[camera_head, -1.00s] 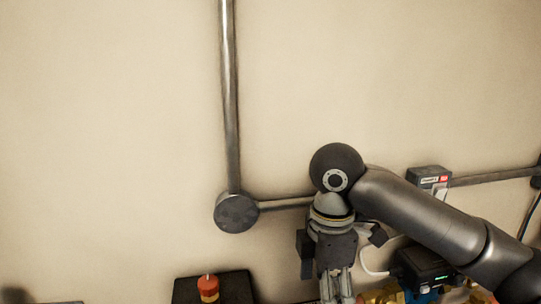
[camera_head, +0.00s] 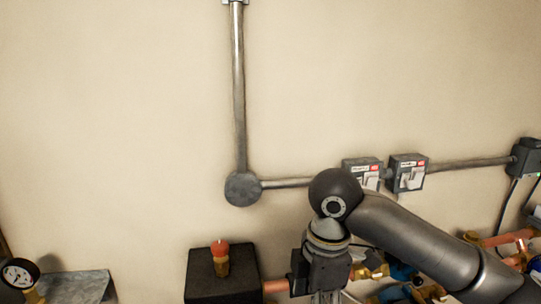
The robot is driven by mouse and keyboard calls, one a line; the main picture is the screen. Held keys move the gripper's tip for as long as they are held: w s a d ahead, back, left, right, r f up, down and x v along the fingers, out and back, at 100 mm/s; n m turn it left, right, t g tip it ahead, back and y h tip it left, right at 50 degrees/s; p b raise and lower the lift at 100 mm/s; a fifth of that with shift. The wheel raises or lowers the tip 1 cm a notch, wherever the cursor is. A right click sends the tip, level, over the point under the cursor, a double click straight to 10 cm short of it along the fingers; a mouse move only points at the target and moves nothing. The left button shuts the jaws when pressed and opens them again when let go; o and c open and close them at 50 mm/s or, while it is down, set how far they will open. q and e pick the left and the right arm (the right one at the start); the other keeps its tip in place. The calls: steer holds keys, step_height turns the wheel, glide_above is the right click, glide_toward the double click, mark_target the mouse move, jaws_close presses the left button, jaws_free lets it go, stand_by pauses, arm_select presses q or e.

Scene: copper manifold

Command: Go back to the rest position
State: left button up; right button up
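My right arm comes in from the right, in front of the wall. Its wrist points down, and the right gripper (camera_head: 326,297) shows only at its upper part at the bottom edge. Its fingertips are cut off by the frame, so I cannot tell whether it is open or shut. My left gripper is not in view. Copper pipes (camera_head: 505,238) with brass fittings (camera_head: 370,271) lie behind and to the right of the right gripper, partly hidden by my arm.
A black box (camera_head: 207,277) with a red-topped brass fitting (camera_head: 220,258) stands left of the gripper. A pressure gauge (camera_head: 19,274) and a grey metal plate (camera_head: 78,286) are at lower left. Grey switch boxes (camera_head: 408,173) and a conduit (camera_head: 239,100) are on the wall.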

steer(key=s+a+f+m+t+y, duration=0.1)
steer(key=s+a+f+m+y, duration=0.2)
steer(key=f, duration=0.5)
steer(key=s+a+f+m+t+y, duration=0.1)
steer(key=s+a+f+m+y, duration=0.2)
steer(key=f, duration=0.6)
steer(key=s+d+f+m+t+h, duration=0.1)
steer(key=s+d+f+m+h, duration=0.2)
steer(key=s+d+f+m, duration=0.5)
steer(key=s+d+f+m+h, duration=0.2)
steer(key=s+d+m+h, duration=0.3)
steer(key=d, duration=0.6)
step_height(320, 180, down, 30)
steer(key=s+n+y+b, duration=0.1)
steer(key=s+y+b, duration=0.1)
steer(key=b, duration=0.3)
arm_select(q)
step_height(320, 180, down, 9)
steer(key=b, duration=0.4)
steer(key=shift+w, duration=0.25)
arm_select(e)
steer(key=s+d+f+g, duration=0.2)
steer(key=s+f, duration=1.5)
steer(key=f, duration=0.4)
steer(key=shift+d+f+h, duration=0.2)
steer(key=shift+d+h, duration=0.1)
steer(key=shift+d, duration=0.1)
